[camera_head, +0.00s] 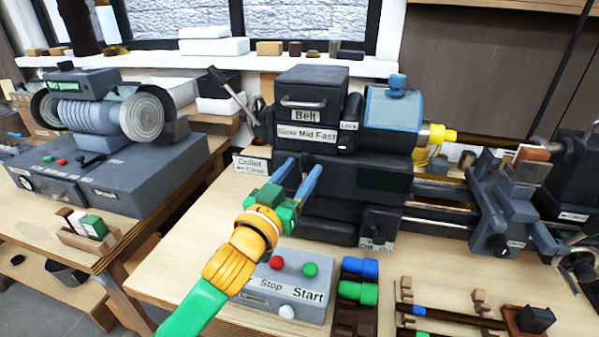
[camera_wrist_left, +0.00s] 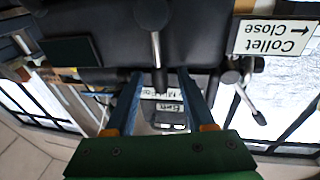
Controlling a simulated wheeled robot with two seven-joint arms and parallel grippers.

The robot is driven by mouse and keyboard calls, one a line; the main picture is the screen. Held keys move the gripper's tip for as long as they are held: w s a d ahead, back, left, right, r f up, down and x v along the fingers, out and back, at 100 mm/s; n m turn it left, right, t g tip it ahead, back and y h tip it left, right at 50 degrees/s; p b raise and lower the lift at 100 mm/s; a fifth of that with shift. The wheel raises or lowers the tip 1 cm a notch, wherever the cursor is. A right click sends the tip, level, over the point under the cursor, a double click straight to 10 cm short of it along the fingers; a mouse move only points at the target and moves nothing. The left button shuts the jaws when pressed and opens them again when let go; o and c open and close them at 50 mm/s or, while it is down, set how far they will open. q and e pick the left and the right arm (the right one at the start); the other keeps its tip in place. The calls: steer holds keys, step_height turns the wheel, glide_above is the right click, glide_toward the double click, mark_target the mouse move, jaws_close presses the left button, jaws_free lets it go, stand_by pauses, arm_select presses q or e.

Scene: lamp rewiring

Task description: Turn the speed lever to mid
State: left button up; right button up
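The dark lathe headstock (camera_head: 355,185) carries a "Slow Mid Fast" label (camera_head: 307,134) below the "Belt" label. In the left wrist view, which is upside down, the speed lever (camera_wrist_left: 156,50) is a silver rod with a black knob. It shows between the two blue fingers of my left gripper (camera_wrist_left: 160,72). In the head view, that gripper (camera_head: 300,167) is open in front of the headstock, below the label. The fingers are apart; I cannot tell whether either touches the lever. The lever cannot be made out in the head view. My right gripper is out of view.
A second lever (camera_head: 228,88) stands left of the headstock, above a "Collet Close" sign (camera_head: 251,164). A control box (camera_head: 290,297) with red and green buttons sits below my left gripper. A grey two-wheel grinder (camera_head: 100,125) stands on the left bench. The lathe bed extends right.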

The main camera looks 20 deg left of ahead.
mark_target(303, 171)
arm_select(q)
steer(key=s, duration=0.1)
steer(key=s+f+b, duration=0.1)
steer(key=s, duration=0.1)
steer(key=shift+s, duration=0.3)
steer(key=s+p, duration=0.1)
steer(key=p, duration=0.2)
steer(key=s+p, duration=0.2)
steer(key=p, duration=0.1)
steer(key=shift+s+a+p, duration=0.2)
steer(key=shift+s+p, duration=0.05)
steer(key=shift+p, duration=0.15)
